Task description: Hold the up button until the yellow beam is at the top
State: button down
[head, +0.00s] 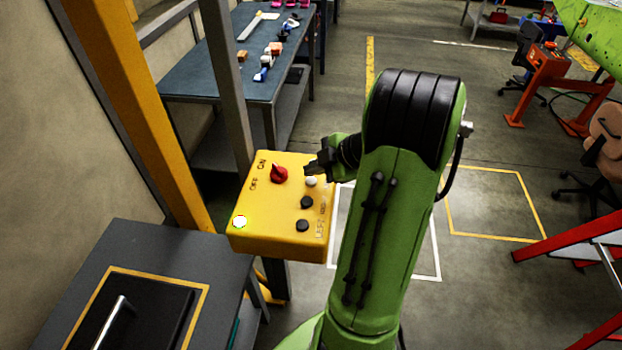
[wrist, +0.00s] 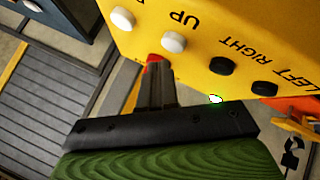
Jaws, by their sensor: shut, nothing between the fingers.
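The yellow control box (head: 262,240) is in the middle of the head view. The up button (wrist: 173,42) is white, with "UP" printed beside it; the white button (head: 311,181) above the black ones in the head view appears to be the same one. My gripper (head: 316,169) is shut and empty at the box's upper right. In the wrist view my fingertips (wrist: 154,68) appear just below the up button; I cannot tell whether they touch the box. A red patch shows at the tips, perhaps the knob. I cannot make out the yellow beam.
The box also carries a red knob (head: 279,174), black buttons (head: 306,202) and a lit white button (head: 240,222). Another white button (wrist: 122,18) is beside the up button. A yellow post (head: 140,110) stands left. A grey cabinet (head: 150,240) is at lower left, a workbench (head: 205,75) behind.

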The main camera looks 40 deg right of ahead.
aim_at(315, 182)
jog(key=shift+f, duration=0.1)
jog(key=shift+f+b, duration=0.4)
jog(key=shift+b, duration=0.45)
jog(key=shift+f+b, duration=0.4)
jog(key=shift+b, duration=0.2)
dwell(0.4)
jog(key=shift+r, duration=0.1)
dwell(4.9)
jog(key=shift+r+p, duration=0.4)
jog(key=shift+r, duration=0.4)
jog(key=shift+r+p, duration=1.45)
jog(key=shift+r, duration=1.05)
